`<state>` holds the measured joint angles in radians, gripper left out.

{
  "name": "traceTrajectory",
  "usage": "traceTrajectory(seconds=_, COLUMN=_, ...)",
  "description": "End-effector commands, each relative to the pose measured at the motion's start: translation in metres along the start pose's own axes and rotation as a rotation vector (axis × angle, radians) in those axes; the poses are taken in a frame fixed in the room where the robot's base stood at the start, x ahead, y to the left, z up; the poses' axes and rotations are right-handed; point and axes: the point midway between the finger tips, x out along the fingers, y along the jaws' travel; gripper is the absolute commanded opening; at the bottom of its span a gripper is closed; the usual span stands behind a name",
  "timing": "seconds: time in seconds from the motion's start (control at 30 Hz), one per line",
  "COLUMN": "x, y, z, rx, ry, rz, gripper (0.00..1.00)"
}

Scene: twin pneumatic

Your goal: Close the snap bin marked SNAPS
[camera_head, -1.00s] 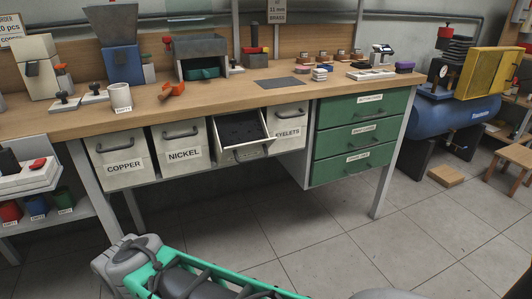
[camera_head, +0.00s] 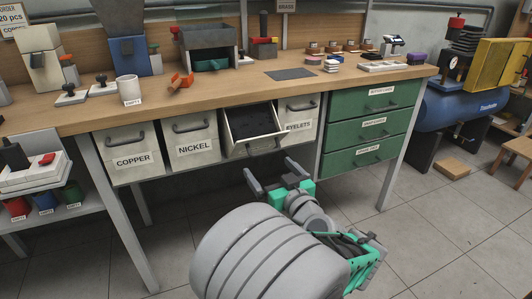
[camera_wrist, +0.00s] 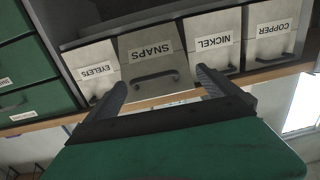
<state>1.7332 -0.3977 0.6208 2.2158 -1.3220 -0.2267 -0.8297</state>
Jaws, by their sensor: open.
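The SNAPS bin (camera_head: 240,147) is tilted open under the bench, between the NICKEL and EYELETS bins. Its dark inside shows from above in the head view, and its front faces downward with a bar handle. In the wrist view, which is upside down, the SNAPS bin (camera_wrist: 150,58) shows its label and dark handle. My gripper (camera_head: 275,176) is open and empty, in front of and below this bin in the head view. In the wrist view my gripper's (camera_wrist: 160,82) two fingers are spread on either side of the SNAPS handle, apparently short of it.
The NICKEL bin (camera_head: 190,142), COPPER bin (camera_head: 130,155) and EYELETS bin (camera_head: 299,117) are shut. Green drawers (camera_head: 370,126) stand to the right, also shut. The wooden bench top (camera_head: 330,82) overhangs the bins. The floor in front is clear.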

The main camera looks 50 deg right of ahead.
Motion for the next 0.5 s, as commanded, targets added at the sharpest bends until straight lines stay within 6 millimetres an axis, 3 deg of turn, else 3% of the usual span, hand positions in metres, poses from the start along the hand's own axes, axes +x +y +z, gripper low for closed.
traceTrajectory(seconds=0.07, x=-0.007, y=0.014, z=-0.007, rx=-0.002, ry=0.034, rz=0.038, gripper=1.0)
traceTrajectory(seconds=0.17, x=0.001, y=0.016, z=-0.008, rx=-0.004, ry=0.041, rz=0.04, gripper=1.0)
traceTrajectory(seconds=0.5, x=0.062, y=0.017, z=-0.009, rx=-0.003, ry=0.038, rz=0.037, gripper=1.0)
